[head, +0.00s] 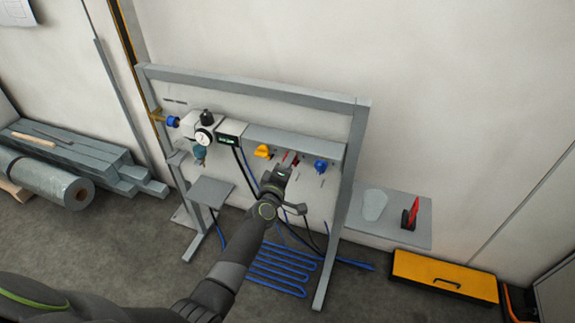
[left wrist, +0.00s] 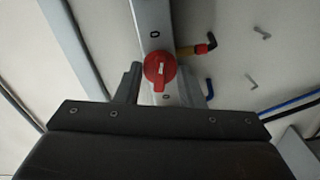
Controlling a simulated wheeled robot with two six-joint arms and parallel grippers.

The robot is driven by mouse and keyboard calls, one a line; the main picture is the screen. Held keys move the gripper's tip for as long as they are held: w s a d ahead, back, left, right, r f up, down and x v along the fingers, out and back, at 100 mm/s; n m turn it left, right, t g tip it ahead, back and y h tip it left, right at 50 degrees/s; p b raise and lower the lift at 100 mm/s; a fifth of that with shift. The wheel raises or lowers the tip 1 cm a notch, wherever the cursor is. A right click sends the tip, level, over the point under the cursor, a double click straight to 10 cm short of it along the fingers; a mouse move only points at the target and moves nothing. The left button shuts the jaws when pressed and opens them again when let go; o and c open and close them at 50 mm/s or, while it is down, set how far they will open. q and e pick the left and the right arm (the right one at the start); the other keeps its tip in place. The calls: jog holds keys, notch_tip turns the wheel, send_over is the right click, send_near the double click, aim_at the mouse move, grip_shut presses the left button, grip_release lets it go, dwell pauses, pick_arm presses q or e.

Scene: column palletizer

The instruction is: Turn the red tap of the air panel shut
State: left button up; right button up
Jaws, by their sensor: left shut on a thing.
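The air panel is a grey frame (head: 250,88) with a bar of taps on it. The red tap (head: 294,160) sits on this bar between a yellow tap (head: 264,151) and a blue tap (head: 320,165). My left gripper (head: 281,170) is at the red tap and partly hides it. In the left wrist view the red tap (left wrist: 160,71) is a round knob with a white mark, set on a light bar with "0" marks. My left gripper's fingers (left wrist: 167,84) are on either side of it, shut on it. My right gripper is not in view.
A gauge (head: 203,137) and a small display box (head: 231,132) sit left of the taps. Blue hose (head: 275,270) lies coiled on the floor below. A shelf (head: 375,224) at right holds a red-and-black item (head: 410,214). A yellow case (head: 443,278) stands at lower right.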

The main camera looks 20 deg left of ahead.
pick_arm(q)
jog(key=shift+n, duration=1.2)
jog(key=o, duration=1)
jog(key=shift+s, duration=0.1)
jog(key=s, duration=1.7)
jog(key=shift+s+a+b, duration=0.15)
jog(key=shift+a+b, duration=0.15)
jog(key=shift+b, duration=0.15)
